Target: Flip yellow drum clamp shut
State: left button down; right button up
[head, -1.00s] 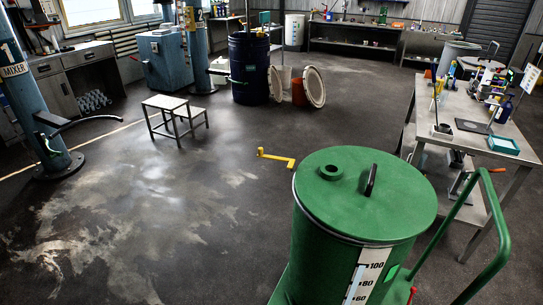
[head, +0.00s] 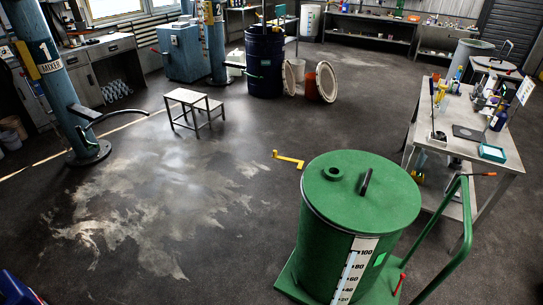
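A green drum (head: 350,250) with a flat green lid (head: 361,189) stands on a green wheeled cart (head: 292,278) at the lower right. The yellow clamp lever (head: 288,159) sticks out to the left of the drum's rim, swung away from the drum wall. A dark handle and a round port show on the lid. The drum's far side is hidden. Neither of my grippers is in the head view.
The cart's green push handle (head: 458,250) rises to the right of the drum. A workbench (head: 455,140) with tools stands behind it. A step stool (head: 194,108) and blue column (head: 58,90) stand to the left. Open floor (head: 200,230) lies left of the drum.

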aim_at(300, 164)
jog(key=i+j+z, duration=0.1)
jog(key=z, duration=0.35)
jog(key=i+j+z, duration=0.1)
jog(key=z, duration=0.4)
jog(key=i+j+z, duration=0.15)
jog(key=j, duration=0.25)
jog(key=i+j+z, duration=0.15)
jog(key=j, duration=0.3)
jog(key=i+j+z, duration=0.15)
jog(key=j, duration=0.3)
jog(key=i+j+z, duration=0.15)
jog(key=j, duration=0.3)
jog(key=j+z, duration=0.1)
jog(key=j, duration=0.35)
jog(key=i+j, duration=0.1)
jog(key=j, duration=0.5)
